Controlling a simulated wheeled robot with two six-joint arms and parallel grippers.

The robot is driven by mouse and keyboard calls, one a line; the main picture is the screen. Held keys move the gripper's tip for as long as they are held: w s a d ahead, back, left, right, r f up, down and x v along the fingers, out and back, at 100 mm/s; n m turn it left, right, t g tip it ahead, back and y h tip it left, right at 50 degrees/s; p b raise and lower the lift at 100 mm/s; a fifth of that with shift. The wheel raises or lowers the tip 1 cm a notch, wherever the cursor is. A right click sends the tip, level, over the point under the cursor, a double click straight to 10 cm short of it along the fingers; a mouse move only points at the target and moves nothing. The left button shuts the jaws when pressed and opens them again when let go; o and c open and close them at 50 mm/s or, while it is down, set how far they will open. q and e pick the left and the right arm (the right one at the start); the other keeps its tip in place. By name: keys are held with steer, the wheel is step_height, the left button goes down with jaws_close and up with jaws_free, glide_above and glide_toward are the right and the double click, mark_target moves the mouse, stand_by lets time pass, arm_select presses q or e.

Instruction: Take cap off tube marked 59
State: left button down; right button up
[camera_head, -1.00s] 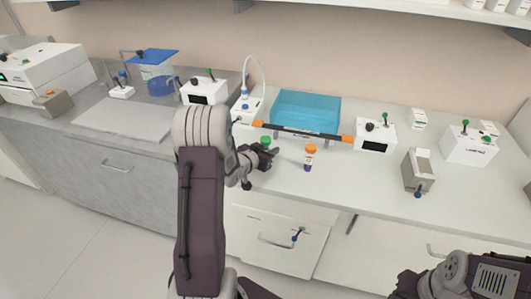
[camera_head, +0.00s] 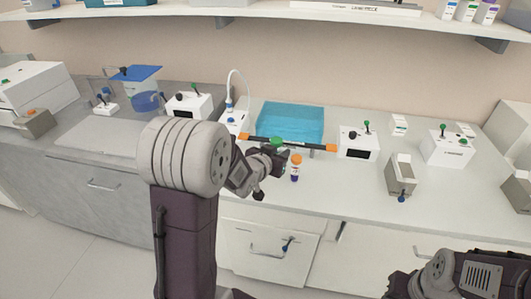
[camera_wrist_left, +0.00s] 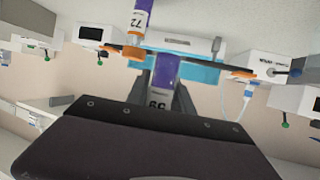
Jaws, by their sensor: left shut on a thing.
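My left gripper (camera_head: 279,158) is shut on a tube with a green cap (camera_head: 277,142) and holds it above the counter. The left wrist view shows this held tube (camera_wrist_left: 166,72) with purple on it between the fingers; its label is partly covered and seems to read 59. Its cap is out of clear sight there. Another tube (camera_head: 295,174), with an orange cap (camera_head: 296,159), stands upright on the counter just right of the gripper. In the left wrist view this tube (camera_wrist_left: 140,22) is marked 72. My right arm is at the bottom right, its fingertips out of view.
A blue translucent bin (camera_head: 290,120) stands behind the gripper, with a dark bar with orange ends (camera_head: 290,143) in front. The counter's front right is largely clear.

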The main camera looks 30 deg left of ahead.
arm_select(q)
steer(key=shift+s+d+r, duration=0.15)
steer(key=shift+d+r, duration=0.4)
steer(key=shift+d, duration=0.35)
steer(key=c, duration=1.6)
jaws_free()
steer(key=shift+c, duration=0.2)
jaws_close()
steer(key=s+d+m+g+h, duration=0.1)
steer(key=s+d+m+h, duration=0.2)
steer(key=d, duration=0.5)
steer(key=s+d+m+g+h, duration=0.2)
steer(key=d+m+h, duration=0.3)
steer(key=d, duration=0.4)
steer(key=shift+s+d+r+h, duration=0.15)
steer(key=shift+s+d+h, duration=0.2)
steer(key=shift+s, duration=0.55)
